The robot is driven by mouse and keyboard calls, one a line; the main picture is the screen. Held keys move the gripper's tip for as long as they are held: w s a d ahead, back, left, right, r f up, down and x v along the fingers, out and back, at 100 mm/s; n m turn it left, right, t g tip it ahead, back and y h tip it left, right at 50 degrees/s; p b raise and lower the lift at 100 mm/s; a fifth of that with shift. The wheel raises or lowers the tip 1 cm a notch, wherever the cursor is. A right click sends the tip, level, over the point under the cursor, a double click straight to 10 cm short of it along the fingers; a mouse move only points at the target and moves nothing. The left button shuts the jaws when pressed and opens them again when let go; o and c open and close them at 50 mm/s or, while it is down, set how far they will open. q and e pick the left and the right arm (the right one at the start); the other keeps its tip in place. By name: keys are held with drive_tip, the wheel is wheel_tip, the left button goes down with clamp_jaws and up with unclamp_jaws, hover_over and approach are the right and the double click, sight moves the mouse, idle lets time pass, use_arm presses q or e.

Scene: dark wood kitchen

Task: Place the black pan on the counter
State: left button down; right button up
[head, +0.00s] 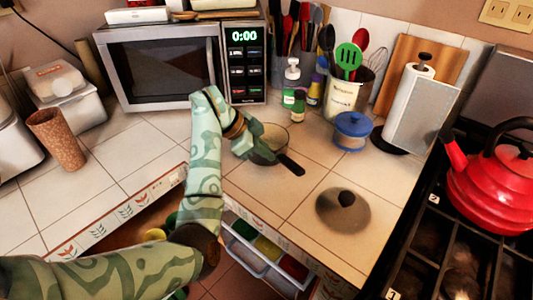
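The black pan (291,166) is on or just above the tiled counter (245,187), in front of the microwave. Its dark handle points to the lower right and its round body is partly hidden behind my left gripper. My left gripper (262,150) is at the left side of the pan, overlapping its rim. The fingers are too small and covered to show whether they are closed on it. I cannot tell whether the pan's base touches the tiles. My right gripper is out of view.
A round lid with a dark knob (343,208) lies right of the pan. A blue pot (352,131), spice bottles (299,103) and a paper towel roll (415,100) stand behind. A red kettle (492,180) sits on the stove at right. An open drawer (262,256) is below the counter.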

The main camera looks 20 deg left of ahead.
use_arm(q)
drive_tip(key=c, duration=1.7)
unclamp_jaws()
drive_tip(key=shift+s+r, duration=0.1)
drive_tip(key=p+v, duration=0.5)
drive_tip(key=v, duration=0.7)
